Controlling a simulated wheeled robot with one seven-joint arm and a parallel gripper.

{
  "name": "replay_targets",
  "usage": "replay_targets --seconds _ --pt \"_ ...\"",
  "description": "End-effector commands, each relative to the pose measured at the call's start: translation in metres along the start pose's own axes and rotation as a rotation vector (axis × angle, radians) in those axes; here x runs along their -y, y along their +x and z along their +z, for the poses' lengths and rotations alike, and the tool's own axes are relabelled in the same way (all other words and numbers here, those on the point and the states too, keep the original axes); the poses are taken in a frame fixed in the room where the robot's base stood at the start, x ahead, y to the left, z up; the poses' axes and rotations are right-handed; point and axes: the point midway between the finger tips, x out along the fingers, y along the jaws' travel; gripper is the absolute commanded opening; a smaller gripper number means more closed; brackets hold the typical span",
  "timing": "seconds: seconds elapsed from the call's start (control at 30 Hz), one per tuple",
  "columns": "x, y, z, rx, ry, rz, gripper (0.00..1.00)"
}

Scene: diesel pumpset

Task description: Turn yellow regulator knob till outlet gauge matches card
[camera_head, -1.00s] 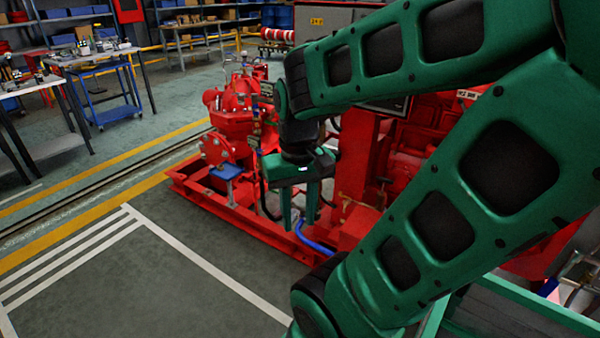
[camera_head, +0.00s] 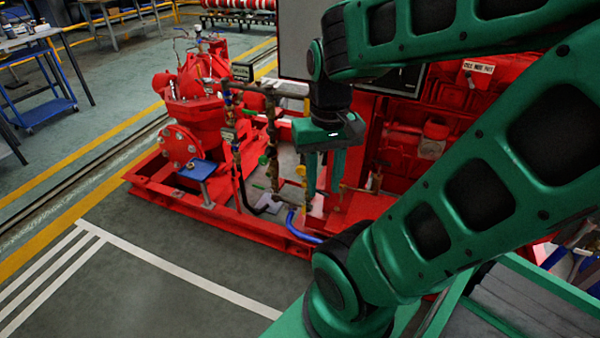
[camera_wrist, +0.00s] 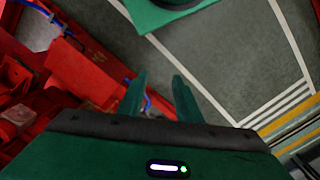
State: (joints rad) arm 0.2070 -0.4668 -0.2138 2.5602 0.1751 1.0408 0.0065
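My gripper (camera_head: 324,190) hangs with its fingers pointing down, in front of the red pumpset (camera_head: 205,110). Its two green fingers stand apart with nothing between them, as the wrist view also shows (camera_wrist: 160,82). A vertical pipe assembly (camera_head: 272,130) with small fittings stands just left of the gripper. The wrist view looks down past the fingers at floor and red frame.
The red base frame (camera_head: 215,213) runs along the floor under the pumpset. A blue hose (camera_head: 299,230) lies below the gripper. A red panel with a white label (camera_head: 479,67) stands at right. The marked grey floor (camera_head: 150,290) in front is clear.

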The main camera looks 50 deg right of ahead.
Motion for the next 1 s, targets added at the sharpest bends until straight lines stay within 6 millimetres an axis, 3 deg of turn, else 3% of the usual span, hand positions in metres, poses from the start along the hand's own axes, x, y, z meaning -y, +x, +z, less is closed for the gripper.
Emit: replay_targets --seconds 0.03,0.1,0.23,0.67,1.0 --pt "0.000 0.000 0.000 0.000 0.001 0.000 0.43" --pt "-0.006 -0.004 0.008 -0.010 0.007 -0.003 0.54" --pt "-0.011 0.001 -0.006 -0.002 0.062 0.025 0.54" --pt "-0.037 0.056 -0.109 -0.041 0.455 0.301 0.54" --pt "-0.053 0.111 -0.183 -0.216 0.680 0.554 0.54"
